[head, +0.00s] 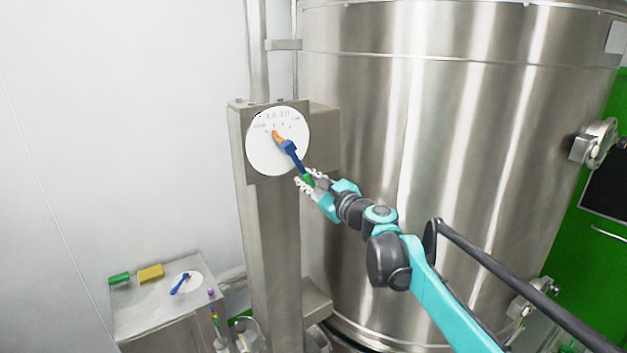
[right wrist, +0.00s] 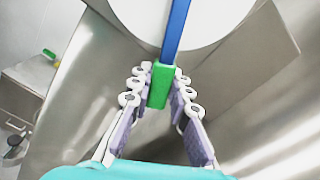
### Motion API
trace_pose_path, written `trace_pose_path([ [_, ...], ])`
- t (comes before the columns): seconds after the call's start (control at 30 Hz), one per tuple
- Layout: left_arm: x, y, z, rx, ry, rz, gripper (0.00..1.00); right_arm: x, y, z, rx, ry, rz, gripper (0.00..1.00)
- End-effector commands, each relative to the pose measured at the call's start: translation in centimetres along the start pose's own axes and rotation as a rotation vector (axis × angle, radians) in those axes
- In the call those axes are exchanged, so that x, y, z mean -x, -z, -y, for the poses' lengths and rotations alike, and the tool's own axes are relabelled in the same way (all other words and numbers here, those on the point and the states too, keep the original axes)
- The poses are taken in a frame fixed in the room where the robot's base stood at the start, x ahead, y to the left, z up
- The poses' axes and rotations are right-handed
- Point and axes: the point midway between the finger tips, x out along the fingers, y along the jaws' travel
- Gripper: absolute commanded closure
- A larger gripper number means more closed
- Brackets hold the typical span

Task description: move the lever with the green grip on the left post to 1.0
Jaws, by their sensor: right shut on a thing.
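The lever (head: 292,154) is a blue bar on a round white dial (head: 262,152) with printed numbers, fixed to the grey metal post (head: 270,220). An orange pointer (head: 278,136) sits at its upper end, near the marks at the dial's top; the exact reading is too small to tell. The bar slants down to the right to its green grip (head: 308,180). My right gripper (head: 306,182) is shut on the green grip. In the right wrist view the green grip (right wrist: 159,86) stands between the two fingers, with the blue bar above it. My left gripper is not in view.
A large steel vessel (head: 430,130) stands close behind and right of the post. The white wall at left is bare.

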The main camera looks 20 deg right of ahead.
Motion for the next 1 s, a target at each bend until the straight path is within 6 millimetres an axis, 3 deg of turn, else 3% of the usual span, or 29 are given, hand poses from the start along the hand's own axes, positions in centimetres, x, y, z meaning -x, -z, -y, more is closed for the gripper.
trace_pose_path([
  [0.4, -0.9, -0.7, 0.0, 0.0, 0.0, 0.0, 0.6, 0.0, -0.2, -2.3, -0.2, -0.001, 0.0, 1.0],
  [0.93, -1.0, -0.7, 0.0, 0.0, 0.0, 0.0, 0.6, 0.0, -0.3, -2.6, -0.23, -0.001, 0.0, 1.0],
  [0.97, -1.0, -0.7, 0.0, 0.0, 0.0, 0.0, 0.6, 0.0, -0.3, -2.6, -0.229, -0.001, 0.0, 0.77],
  [1.0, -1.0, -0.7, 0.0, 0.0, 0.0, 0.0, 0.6, 0.0, -0.3, -2.6, -0.229, -0.001, 0.0, 0.67],
])
